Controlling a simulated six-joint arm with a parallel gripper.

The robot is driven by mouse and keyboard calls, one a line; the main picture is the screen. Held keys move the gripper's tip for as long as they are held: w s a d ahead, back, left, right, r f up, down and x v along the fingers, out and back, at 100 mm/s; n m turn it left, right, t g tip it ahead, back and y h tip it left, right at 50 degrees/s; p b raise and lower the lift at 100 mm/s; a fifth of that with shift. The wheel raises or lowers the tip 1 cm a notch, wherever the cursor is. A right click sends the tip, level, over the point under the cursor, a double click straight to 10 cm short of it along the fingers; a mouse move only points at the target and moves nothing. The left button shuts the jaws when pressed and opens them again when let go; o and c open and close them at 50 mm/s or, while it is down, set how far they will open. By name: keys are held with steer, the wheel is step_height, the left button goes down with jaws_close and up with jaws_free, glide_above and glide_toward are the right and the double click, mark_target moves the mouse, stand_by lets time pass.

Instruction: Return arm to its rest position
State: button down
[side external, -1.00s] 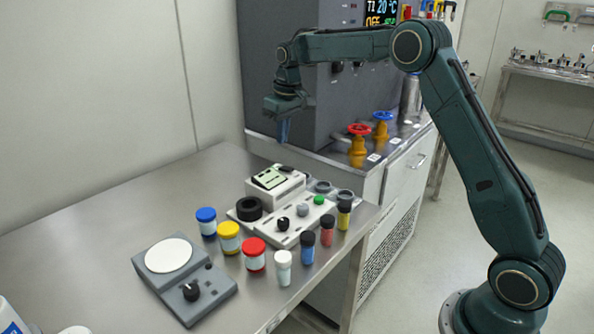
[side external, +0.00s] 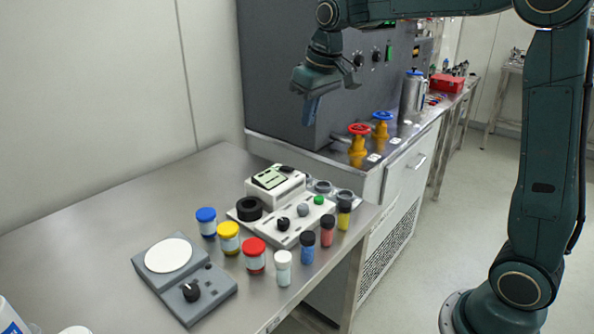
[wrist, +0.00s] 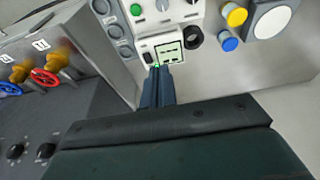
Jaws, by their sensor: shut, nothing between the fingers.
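My gripper (side external: 311,108) hangs in the air in front of the grey cabinet, above and behind the white device with a display (side external: 275,182). In the wrist view my gripper (wrist: 157,72) has its fingers together and nothing between them. The fingertips overlap the near edge of the white device (wrist: 146,44) in that view, but the side view shows them well above it. My arm is raised, with the upper links partly out of the top of the side view.
Red (side external: 359,129) and blue (side external: 384,116) valve handles stand on the back bench. Several capped jars and vials, including a blue-capped jar (side external: 207,222), stand on the steel table (side external: 110,212) beside a grey stirrer plate (side external: 185,295).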

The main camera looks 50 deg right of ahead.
steer(key=s+a+f+t, duration=0.1)
steer(key=s+a+f, duration=0.1)
steer(key=s, duration=1.1)
steer(key=s+a+f+t, duration=0.1)
steer(key=s+a, duration=0.2)
steer(key=s, duration=1)
steer(key=shift+s+f+t, duration=0.3)
steer(key=shift+s+f, duration=0.1)
steer(key=c, duration=2.2)
jaws_free()
